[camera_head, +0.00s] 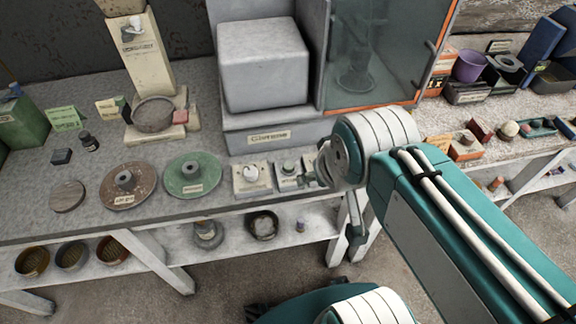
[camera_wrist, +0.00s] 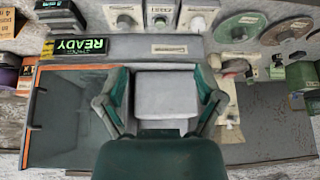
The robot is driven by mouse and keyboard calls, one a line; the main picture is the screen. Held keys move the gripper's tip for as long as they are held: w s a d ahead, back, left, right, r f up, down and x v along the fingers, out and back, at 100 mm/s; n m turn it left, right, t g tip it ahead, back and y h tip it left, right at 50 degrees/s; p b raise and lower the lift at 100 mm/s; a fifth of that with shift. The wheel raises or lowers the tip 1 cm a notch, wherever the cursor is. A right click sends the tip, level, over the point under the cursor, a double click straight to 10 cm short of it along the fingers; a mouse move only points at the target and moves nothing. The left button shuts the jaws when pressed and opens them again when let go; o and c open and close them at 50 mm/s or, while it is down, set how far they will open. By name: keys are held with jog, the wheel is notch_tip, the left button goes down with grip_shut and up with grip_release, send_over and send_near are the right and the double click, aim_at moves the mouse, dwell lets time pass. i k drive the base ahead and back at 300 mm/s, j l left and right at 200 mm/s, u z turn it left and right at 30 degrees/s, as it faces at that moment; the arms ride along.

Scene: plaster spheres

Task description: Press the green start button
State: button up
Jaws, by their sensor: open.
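A small control box with a round, greenish button (camera_head: 289,167) stands on the bench in front of the grey machine, in the middle of a row of boxes. The middle box (camera_wrist: 161,13) also shows at the top of the wrist view, partly cut off by the frame edge. My gripper (camera_wrist: 160,78) is open and empty in the wrist view, its two fingers spread apart over the grey machine block (camera_wrist: 167,97). The fingers are apart from the button. In the head view my arm partly covers the right end of the row.
A box with a white knob (camera_head: 251,175) stands left of the button. A lit READY display (camera_wrist: 82,46) is on the machine, beside its glass-fronted cabinet (camera_head: 372,50). Green (camera_head: 193,175) and brown (camera_head: 128,186) discs lie farther left on the bench.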

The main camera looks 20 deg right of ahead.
aim_at(288, 167)
jog(key=j+z, duration=0.25)
jog(key=k+j+z, duration=0.25)
jog(key=j, duration=0.15)
jog(key=j+z, duration=0.3)
